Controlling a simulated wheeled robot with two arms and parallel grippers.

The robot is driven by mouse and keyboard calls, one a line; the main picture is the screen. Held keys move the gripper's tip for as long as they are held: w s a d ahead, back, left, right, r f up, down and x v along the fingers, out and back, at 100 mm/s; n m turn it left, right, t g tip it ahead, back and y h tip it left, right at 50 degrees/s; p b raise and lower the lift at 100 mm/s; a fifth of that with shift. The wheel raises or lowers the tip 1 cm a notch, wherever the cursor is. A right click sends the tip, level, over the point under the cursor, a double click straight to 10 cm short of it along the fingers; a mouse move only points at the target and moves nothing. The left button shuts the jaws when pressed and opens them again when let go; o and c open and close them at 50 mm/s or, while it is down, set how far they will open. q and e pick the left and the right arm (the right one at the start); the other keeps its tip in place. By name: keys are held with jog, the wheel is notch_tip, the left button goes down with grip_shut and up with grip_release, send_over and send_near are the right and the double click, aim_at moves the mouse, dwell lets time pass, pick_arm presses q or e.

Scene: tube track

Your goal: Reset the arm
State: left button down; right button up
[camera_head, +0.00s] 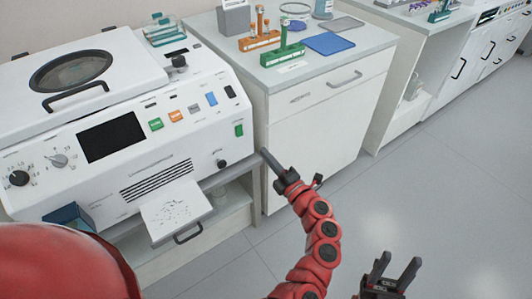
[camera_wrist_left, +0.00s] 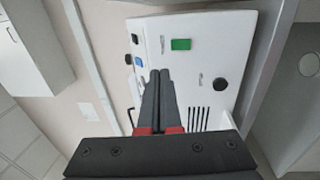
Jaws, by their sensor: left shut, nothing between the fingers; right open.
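My left gripper (camera_head: 267,156) is shut and empty, on its red arm, in front of the gap between the white machine (camera_head: 110,110) and the white cabinet (camera_head: 325,115). In the left wrist view its two dark fingers (camera_wrist_left: 160,75) lie side by side, pointing at the machine's front panel (camera_wrist_left: 205,75). My right gripper (camera_head: 403,266) is open and empty, low at the bottom right of the head view, over the grey floor.
The machine has a green button (camera_head: 239,130), knobs and a pulled-out tray (camera_head: 174,210). On the cabinet stand an orange rack (camera_head: 259,40), a green rack (camera_head: 283,55) with a tube and a blue pad (camera_head: 328,43). The floor (camera_head: 440,190) at right is clear.

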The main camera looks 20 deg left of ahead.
pick_arm(q)
jog(key=shift+s+d, duration=0.25)
jog(key=shift+d, duration=0.1)
dwell(0.3)
